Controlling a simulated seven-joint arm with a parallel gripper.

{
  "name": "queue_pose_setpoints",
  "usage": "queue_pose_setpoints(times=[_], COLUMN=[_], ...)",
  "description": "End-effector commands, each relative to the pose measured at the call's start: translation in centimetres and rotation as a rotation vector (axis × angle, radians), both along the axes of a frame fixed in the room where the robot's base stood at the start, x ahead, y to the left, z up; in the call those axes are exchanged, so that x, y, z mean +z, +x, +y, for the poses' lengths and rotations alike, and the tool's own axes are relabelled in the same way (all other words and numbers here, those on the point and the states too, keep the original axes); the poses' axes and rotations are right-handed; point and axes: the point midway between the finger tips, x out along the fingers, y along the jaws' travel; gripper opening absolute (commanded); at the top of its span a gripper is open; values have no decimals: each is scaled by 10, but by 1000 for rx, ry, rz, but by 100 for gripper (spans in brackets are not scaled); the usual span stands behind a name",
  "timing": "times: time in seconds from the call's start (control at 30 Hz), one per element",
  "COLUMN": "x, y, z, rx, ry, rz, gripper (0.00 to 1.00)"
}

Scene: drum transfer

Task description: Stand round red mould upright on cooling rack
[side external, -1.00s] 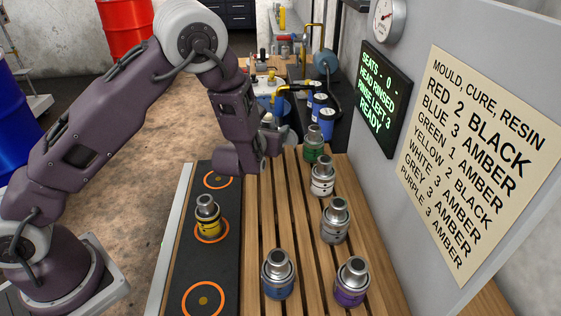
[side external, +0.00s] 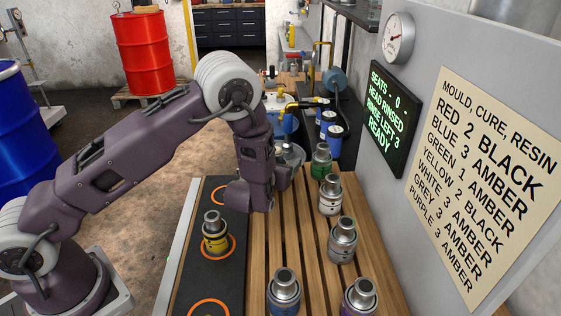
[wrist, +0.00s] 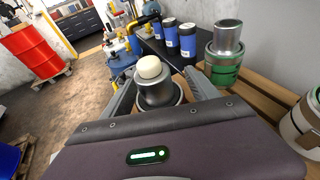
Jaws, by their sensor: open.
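No red mould can be made out. In the wrist view a metal mould with a cream rounded top (wrist: 150,68) stands between the fingers of my gripper (wrist: 158,84); its lower body and any colour band are hidden. My gripper (side external: 282,178) is open, low over the far end of the slatted wooden rack (side external: 310,262), its fingers on either side of this mould. Several moulds stand upright on the rack: green (side external: 321,162), white (side external: 330,196), grey (side external: 342,240), blue (side external: 284,291) and purple (side external: 359,298).
A yellow mould (side external: 215,234) stands on the middle orange ring of the black mat (side external: 195,270), left of the rack. A grey panel with a screen (side external: 390,118) and chart (side external: 487,180) borders the right side. Blue canisters (side external: 335,135) stand beyond the rack.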

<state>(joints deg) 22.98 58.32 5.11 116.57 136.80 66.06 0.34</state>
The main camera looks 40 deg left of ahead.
Motion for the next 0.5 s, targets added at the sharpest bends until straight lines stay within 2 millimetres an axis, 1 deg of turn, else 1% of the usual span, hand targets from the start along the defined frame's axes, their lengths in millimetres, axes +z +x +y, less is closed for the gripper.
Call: queue_pose_setpoints(times=[0.07, 0.13, 0.4, 0.5], x=[4, 7, 28, 34], y=[-2, -13, -77, -94], z=[-1, -7, -33, -40], rx=[-1, -3, -5, -3], ry=[0, 0, 0, 0], rz=[0, 1, 1, 0], gripper=[69, 69, 69, 69])
